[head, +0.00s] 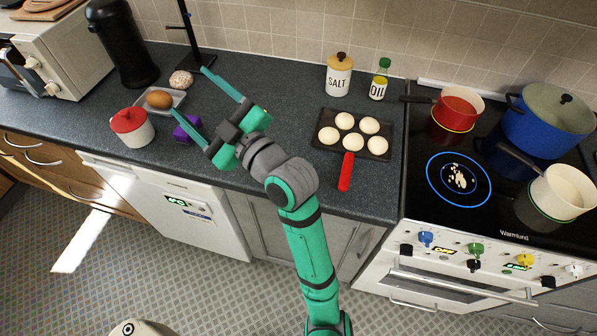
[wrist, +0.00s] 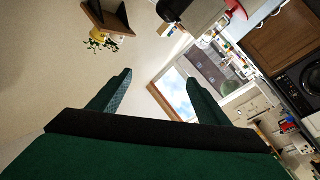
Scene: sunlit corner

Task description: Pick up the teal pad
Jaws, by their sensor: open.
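I cannot make out a teal pad in either view. My gripper (head: 184,90) is open and empty, its two teal fingers spread and pointing up-left above the counter in the head view. The open fingers also show in the wrist view (wrist: 156,85) with nothing between them. The wrist camera faces a wall and window, not the counter. My arm and gripper hide part of the counter, including part of a purple object (head: 187,128) beside the lower finger.
Nearby are a tray (head: 178,97) with a brown egg-like item, a red-lidded pot (head: 132,127), a black flask (head: 122,45) and a dark stand (head: 190,35). A red-handled pan (head: 377,144) and hob pots are right.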

